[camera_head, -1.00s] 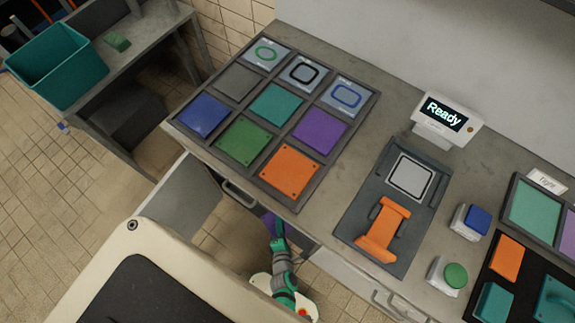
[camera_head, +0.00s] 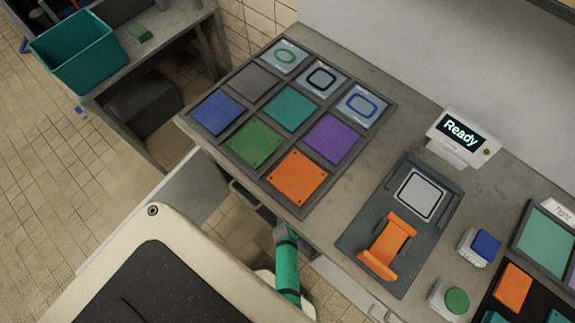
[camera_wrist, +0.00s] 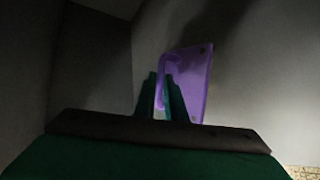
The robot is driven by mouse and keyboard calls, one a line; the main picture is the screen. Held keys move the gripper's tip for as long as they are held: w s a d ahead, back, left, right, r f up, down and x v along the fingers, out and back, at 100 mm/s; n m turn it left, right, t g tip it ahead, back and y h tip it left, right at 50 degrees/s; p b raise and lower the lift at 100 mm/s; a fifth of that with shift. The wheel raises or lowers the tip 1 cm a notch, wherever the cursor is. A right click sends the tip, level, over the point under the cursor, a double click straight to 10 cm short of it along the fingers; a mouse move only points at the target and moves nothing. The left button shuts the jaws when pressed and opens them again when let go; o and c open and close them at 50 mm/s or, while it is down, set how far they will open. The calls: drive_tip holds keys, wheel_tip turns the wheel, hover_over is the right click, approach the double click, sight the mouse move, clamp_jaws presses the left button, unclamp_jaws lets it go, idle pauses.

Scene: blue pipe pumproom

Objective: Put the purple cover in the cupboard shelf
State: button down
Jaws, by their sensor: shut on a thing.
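In the wrist view the purple cover (camera_wrist: 193,82) is a thin purple plate with dark holes near its corners and a raised grip. My gripper (camera_wrist: 160,77) is shut on that grip, and the cover stands tilted beyond the green fingertips. Dim grey walls (camera_wrist: 85,60) surround it, apparently the inside of the cupboard; I cannot make out a shelf surface or tell if the cover touches anything. In the head view my green arm reaches below the bench's front edge, and the gripper and cover are hidden there.
The grey bench (camera_head: 345,205) overhangs my arm. On it are a tray of coloured squares (camera_head: 298,178), a fixture with an orange clamp (camera_head: 388,245) and a "Ready" display (camera_head: 462,135). A grey panel (camera_head: 175,215), perhaps an open door, stands left of my arm.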

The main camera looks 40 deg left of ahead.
drive_tip(key=shift+w+a, duration=0.55)
drive_tip(key=shift+w, duration=0.15)
drive_tip(key=shift+f, duration=1.75)
drive_tip(key=c, duration=1.8)
unclamp_jaws()
drive_tip(key=shift+f, duration=0.15)
drive_tip(key=shift+s+d, duration=0.1)
drive_tip(key=v, duration=1.2)
